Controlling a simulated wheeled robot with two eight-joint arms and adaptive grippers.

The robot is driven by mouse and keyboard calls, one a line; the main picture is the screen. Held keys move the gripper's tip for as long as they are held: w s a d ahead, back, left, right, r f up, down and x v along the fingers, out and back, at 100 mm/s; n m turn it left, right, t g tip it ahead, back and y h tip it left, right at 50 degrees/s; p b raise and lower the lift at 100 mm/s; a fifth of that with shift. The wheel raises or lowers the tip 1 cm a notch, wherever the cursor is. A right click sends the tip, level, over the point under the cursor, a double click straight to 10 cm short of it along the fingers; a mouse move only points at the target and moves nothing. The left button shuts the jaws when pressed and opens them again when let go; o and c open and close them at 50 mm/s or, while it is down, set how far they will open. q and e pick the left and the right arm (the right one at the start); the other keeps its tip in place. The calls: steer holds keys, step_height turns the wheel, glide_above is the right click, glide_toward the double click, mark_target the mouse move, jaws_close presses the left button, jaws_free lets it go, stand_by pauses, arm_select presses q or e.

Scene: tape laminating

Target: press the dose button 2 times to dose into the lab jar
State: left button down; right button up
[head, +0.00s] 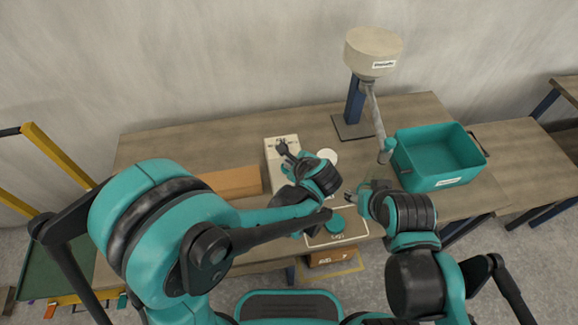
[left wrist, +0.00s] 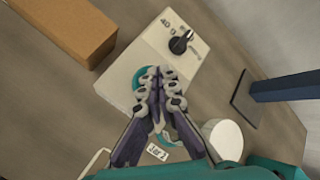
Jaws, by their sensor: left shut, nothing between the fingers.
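The pale dosing box (head: 272,152) stands on the table with a black knob (left wrist: 181,42) on top. A teal round button (left wrist: 138,82) on the box is partly hidden behind my left fingers. My left gripper (head: 283,150) is shut and empty; in the left wrist view its fingertips (left wrist: 160,76) overlap the button's edge. I cannot tell whether they touch it. A white round container (head: 329,157), also in the left wrist view (left wrist: 222,138), stands beside the box. My right gripper (head: 350,196) is near the table's front; its jaws are unclear.
A teal bin (head: 440,160) stands at the right. A brown block (head: 232,182) lies left of the box. A teal round item (head: 335,223) sits on a labelled mark in front.

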arm_select(q)
steer(key=shift+f+b, duration=0.5)
steer(key=shift+f, duration=0.05)
arm_select(e)
steer(key=shift+f, duration=0.5)
arm_select(q)
steer(key=shift+r, duration=0.15)
arm_select(e)
steer(key=shift+r, duration=0.15)
arm_select(q)
steer(key=shift+r+p, duration=0.7)
steer(key=shift+r, duration=0.1)
arm_select(e)
steer(key=shift+r, duration=0.6)
arm_select(q)
step_height(320, 180, up, 5)
steer(key=p, duration=0.4)
steer(key=shift+r, duration=0.1)
arm_select(e)
step_height(320, 180, up, 4)
steer(key=shift+f, duration=0.1)
jaws_close()
